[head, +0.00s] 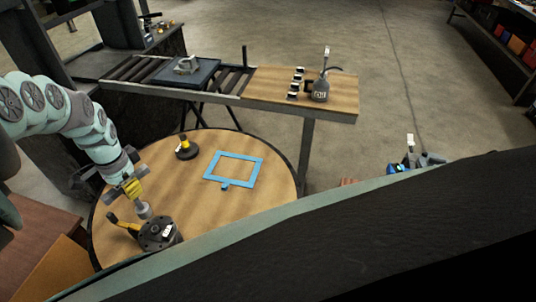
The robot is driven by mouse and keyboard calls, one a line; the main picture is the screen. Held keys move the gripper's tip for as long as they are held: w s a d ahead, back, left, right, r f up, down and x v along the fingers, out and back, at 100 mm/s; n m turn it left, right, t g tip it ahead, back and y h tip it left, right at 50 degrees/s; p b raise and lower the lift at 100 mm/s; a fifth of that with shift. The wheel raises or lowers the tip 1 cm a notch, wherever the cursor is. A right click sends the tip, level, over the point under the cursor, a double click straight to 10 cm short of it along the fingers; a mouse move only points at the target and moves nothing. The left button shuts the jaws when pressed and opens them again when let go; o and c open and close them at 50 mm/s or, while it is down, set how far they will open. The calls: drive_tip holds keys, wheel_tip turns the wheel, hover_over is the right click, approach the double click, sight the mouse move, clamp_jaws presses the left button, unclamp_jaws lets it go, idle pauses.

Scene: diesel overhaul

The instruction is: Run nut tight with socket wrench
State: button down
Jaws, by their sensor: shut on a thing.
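My gripper (130,187) is at the left of the round table. It is shut on the yellow grip of a tool, which looks like the socket wrench (144,210). The tool's grey lower end points down at the near top edge of a dark round metal part (160,236). I cannot tell whether it touches the part. The nut is too small or hidden to make out.
The round wooden table (240,204) also bears a blue rectangular frame (258,172) and a dark round stand with a yellow piece (186,150). Behind it is a roller conveyor with a dark plate (205,79) and a wooden bench (340,103) with a grey canister (320,91).

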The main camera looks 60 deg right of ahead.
drive_tip(key=shift+s+a+r+p, duration=0.15)
drive_tip(key=shift+s+r+p, duration=0.1)
drive_tip(key=shift+s+p, duration=0.2)
drive_tip(key=s+a+p, duration=0.1)
drive_tip(key=s+p, duration=0.2)
drive_tip(key=s, duration=0.2)
drive_tip(key=shift+s+a+f, duration=0.25)
drive_tip(key=shift+s+a, duration=0.05)
drive_tip(key=shift+s, duration=0.1)
